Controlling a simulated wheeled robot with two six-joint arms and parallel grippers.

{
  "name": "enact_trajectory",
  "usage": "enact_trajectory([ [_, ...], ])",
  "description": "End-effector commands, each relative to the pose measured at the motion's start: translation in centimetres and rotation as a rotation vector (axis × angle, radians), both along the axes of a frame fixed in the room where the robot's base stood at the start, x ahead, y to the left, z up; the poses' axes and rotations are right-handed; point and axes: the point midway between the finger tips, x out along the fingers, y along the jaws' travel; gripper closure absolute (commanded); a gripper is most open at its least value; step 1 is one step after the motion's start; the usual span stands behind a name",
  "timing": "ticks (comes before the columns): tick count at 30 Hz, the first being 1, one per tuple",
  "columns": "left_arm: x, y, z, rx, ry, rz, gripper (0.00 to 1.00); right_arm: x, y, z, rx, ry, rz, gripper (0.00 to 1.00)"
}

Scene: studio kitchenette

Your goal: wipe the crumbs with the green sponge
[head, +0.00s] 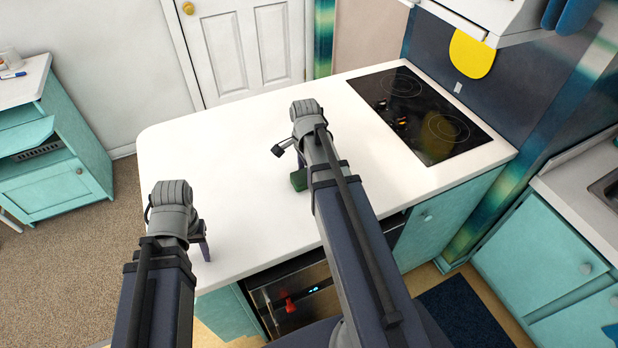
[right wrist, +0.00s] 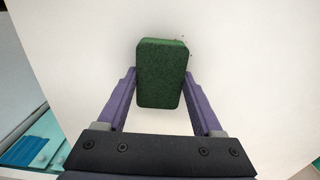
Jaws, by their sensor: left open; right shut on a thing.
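The green sponge (right wrist: 161,72) is held between the two purple fingers of my right gripper (right wrist: 163,92) in the right wrist view, over the white countertop. In the head view the sponge (head: 298,180) shows partly beside my right arm, which hides the rest. I cannot tell for sure whether it touches the counter. A few tiny dark crumbs (right wrist: 187,41) lie by the sponge's far right corner. In the head view I cannot make out crumbs. My left gripper (head: 204,246) is open and empty near the counter's front left edge.
The white countertop (head: 220,150) is clear to the left and behind my right arm. A black cooktop (head: 420,112) is set in its right part. An oven (head: 300,290) is below the front edge. A teal cabinet (head: 60,165) stands apart at left.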

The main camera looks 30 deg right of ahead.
Motion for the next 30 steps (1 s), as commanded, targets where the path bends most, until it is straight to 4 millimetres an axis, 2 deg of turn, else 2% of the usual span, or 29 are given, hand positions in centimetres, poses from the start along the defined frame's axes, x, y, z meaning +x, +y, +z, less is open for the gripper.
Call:
enact_trajectory([
  [1, 0.0, 0.0, -0.1, 0.000, 0.000, 0.000, 0.50, 0.8, -0.1, -0.1, 0.000, -0.008, 0.001, 0.77],
  [11, 0.0, 0.0, -0.1, 0.000, 0.000, 0.000, 0.50, 1.6, -0.1, -0.1, -0.001, -0.011, 0.001, 0.77],
  [22, 0.0, 0.0, 0.1, 0.000, 0.000, 0.000, 0.50, 4.5, -0.2, 0.1, -0.001, -0.011, 0.001, 0.77],
  [30, 0.0, 0.0, 0.1, 0.000, 0.000, 0.000, 0.50, 4.6, -0.4, 0.1, 0.000, -0.008, 0.000, 0.77],
])
